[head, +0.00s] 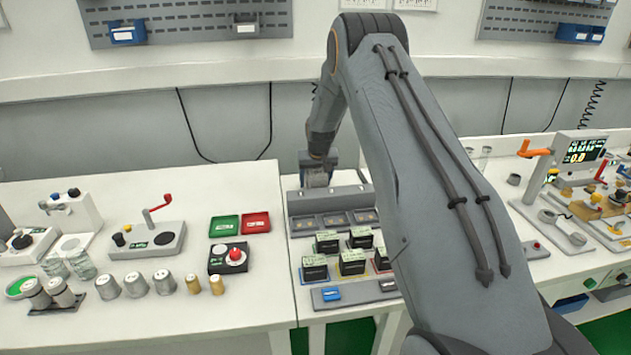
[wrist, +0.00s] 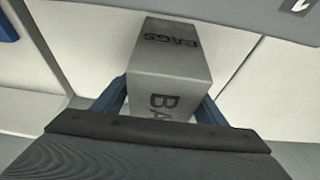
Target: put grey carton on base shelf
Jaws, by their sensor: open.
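The grey carton (wrist: 172,68) with dark "BAGS" lettering shows in the wrist view, at the upper middle. My gripper (wrist: 161,100) is open, with one blue finger on each side of the carton's near end. I cannot tell whether either finger touches it. In the head view my arm reaches over the middle table to its back edge, and the gripper end is small and partly hidden there. I cannot identify the base shelf in either view.
Black-and-green boxes (head: 352,262) stand on the middle table before a grey tray rack (head: 335,221). The left table holds metal cylinders (head: 136,284), a red tray (head: 256,222) and a green tray (head: 224,226).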

